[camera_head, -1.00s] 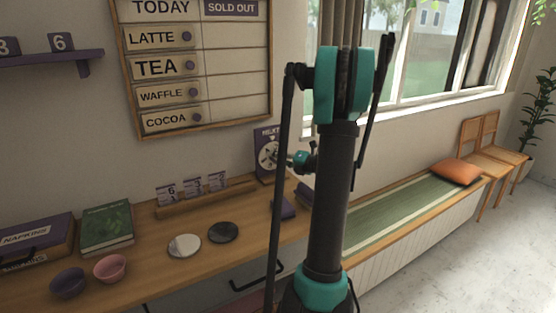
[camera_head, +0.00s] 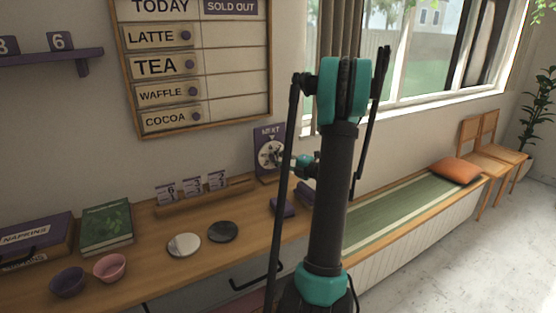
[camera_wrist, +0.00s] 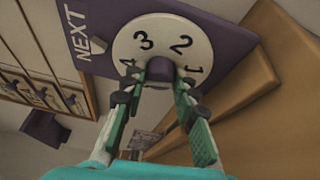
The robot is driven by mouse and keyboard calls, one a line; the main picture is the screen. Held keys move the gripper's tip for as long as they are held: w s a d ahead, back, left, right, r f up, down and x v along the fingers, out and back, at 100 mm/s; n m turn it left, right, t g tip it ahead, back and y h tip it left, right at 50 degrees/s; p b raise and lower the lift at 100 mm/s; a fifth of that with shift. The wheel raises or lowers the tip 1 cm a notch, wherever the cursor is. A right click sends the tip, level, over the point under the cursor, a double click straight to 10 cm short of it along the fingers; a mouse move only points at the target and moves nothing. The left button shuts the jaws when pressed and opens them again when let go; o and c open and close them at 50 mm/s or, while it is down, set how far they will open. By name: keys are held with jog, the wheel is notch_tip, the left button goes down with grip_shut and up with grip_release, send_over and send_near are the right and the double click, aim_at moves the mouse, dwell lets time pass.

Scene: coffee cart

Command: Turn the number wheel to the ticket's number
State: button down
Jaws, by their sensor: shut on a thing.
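The number wheel is a white disc (camera_wrist: 200,32) on a purple board (camera_wrist: 215,78) marked NEXT; it also shows at the back of the counter in the head view (camera_head: 265,151). In the wrist view the digits 4, 3, 2 and 1 show around the near part of its face. My gripper (camera_wrist: 166,78) is shut on the purple knob (camera_wrist: 160,68) at the wheel's centre. In the head view my gripper (camera_head: 286,160) reaches the wheel from the right, partly behind my arm. Small numbered cards (camera_head: 192,187) stand in a wooden rack (camera_head: 240,189); their digits are hard to read.
The wooden counter (camera_head: 135,262) holds a green book (camera_head: 106,228), a napkin box (camera_head: 38,235), two bowls (camera_head: 110,267) and two round discs (camera_head: 184,245). A purple block (camera_head: 283,207) lies below the board. A menu board (camera_head: 235,75) hangs above.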

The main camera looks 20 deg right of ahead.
jog(key=c, duration=1.2)
grip_release()
jog(key=shift+s+d, duration=0.1)
jog(key=v, duration=1.1)
jog(key=shift+s+d, duration=0.15)
jog(key=shift+s, duration=0.2)
